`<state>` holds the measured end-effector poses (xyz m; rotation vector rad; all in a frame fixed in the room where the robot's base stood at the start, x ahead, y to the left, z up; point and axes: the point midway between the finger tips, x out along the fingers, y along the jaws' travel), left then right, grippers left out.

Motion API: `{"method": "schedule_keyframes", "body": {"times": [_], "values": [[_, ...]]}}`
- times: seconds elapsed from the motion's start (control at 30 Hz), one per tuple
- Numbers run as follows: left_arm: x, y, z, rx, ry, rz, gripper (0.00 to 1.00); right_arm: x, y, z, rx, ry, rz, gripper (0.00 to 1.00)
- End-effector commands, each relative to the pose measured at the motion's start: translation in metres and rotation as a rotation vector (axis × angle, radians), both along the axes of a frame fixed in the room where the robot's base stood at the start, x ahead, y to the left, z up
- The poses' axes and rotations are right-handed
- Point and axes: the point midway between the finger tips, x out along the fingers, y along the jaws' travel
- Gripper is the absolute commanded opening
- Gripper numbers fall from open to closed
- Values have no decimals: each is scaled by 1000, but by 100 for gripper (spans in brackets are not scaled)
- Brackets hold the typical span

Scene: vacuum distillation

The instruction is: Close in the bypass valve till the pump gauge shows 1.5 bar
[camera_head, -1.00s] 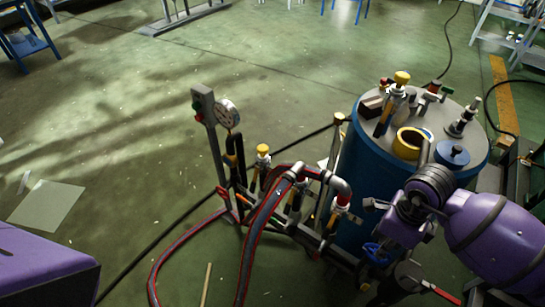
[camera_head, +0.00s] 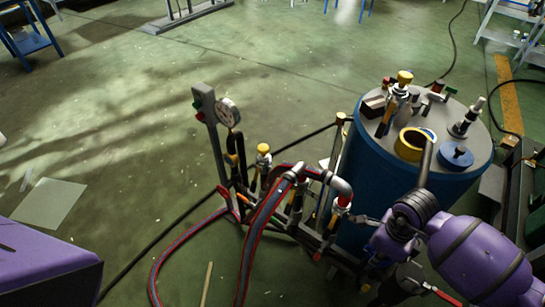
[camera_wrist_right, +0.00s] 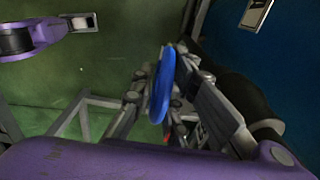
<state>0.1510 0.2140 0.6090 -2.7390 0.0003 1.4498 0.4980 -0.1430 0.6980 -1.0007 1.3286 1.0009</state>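The pump gauge (camera_head: 227,112), a round white dial, sits on a grey post left of the tank. Its reading is too small to make out. A blue handwheel (camera_wrist_right: 162,85) shows nearly edge-on in the right wrist view, amid grey metal parts; I cannot tell for certain that it is the bypass valve's. In the head view my right wrist largely covers that spot. My right gripper (camera_head: 375,238) is at the pipework by the tank's front. I cannot tell whether its fingers touch the wheel or how far apart they are. My left gripper is out of view.
The blue tank (camera_head: 355,180) stands close behind my right arm, with fittings on its grey lid. Red-edged hoses (camera_head: 262,235) curve over the floor from the pipework. A yellow-capped fitting (camera_head: 264,150) stands near the gauge. The floor at left is mostly clear.

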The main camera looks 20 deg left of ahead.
Motion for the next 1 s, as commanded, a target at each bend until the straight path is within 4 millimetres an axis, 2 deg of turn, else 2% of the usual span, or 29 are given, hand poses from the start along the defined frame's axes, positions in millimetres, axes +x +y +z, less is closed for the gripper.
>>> {"method": "schedule_keyframes", "body": {"times": [0.07, 0.7, 0.73, 0.83, 1.0], "values": [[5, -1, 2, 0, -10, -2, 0, 0, 0, 0, 0, 0, 0, 0], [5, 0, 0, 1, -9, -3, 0, 1, 0, 1, 75, -24, -1, 0], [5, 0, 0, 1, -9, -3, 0, 1, 0, 1, 76, -23, -1, 13], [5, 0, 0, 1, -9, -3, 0, 1, 0, 1, 76, -23, -1, 26], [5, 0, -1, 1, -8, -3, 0, 1, 0, 0, 76, -23, -1, 28]]}}
